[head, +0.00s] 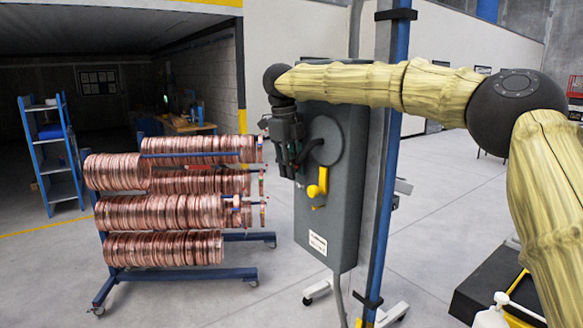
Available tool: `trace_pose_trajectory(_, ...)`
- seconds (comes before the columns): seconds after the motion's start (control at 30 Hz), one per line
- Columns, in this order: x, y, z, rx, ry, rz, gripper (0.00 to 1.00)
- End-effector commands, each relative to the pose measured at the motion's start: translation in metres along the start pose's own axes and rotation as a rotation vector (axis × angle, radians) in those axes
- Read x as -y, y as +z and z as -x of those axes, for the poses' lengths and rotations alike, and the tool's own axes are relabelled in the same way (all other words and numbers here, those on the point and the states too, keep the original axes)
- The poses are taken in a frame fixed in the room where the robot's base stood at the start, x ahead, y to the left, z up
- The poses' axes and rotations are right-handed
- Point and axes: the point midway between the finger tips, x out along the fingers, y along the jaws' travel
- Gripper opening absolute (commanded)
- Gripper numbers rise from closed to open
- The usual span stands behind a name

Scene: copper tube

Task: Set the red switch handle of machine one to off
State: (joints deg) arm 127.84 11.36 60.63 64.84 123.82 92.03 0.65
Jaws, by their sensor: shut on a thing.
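A grey switch box (344,215) stands upright on a post at the middle of the head view. Its front has a round grey plate and a black curved part (325,130). A yellow lever (317,186) hangs below the plate. My gripper (298,172) points down at the left side of the box front, close to the black part and just left of the yellow lever. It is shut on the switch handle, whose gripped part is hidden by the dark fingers. No red shows on the handle.
A blue rack (183,273) with several copper coils (160,212) stands left of the box. A blue post (388,190) stands right behind the box. A blue shelf (48,150) is at the far left. Open floor lies in front.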

Motion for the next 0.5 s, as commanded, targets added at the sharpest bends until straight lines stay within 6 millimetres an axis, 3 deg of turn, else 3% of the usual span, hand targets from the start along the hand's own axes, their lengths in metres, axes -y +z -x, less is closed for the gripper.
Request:
trace_pose_trajectory(0.03, -0.0004, -0.0004, -0.0019, -0.004, 0.001, 0.001, 0.24)
trace_pose_trajectory(0.13, -0.0004, -0.0003, -0.0019, -0.003, 0.001, 0.001, 0.42)
trace_pose_trajectory(0.17, -0.0004, -0.0003, -0.0018, -0.003, 0.001, 0.001, 0.44)
trace_pose_trajectory(0.5, -0.0004, 0.0, 0.0007, -0.001, 0.0, 0.001, 0.44)
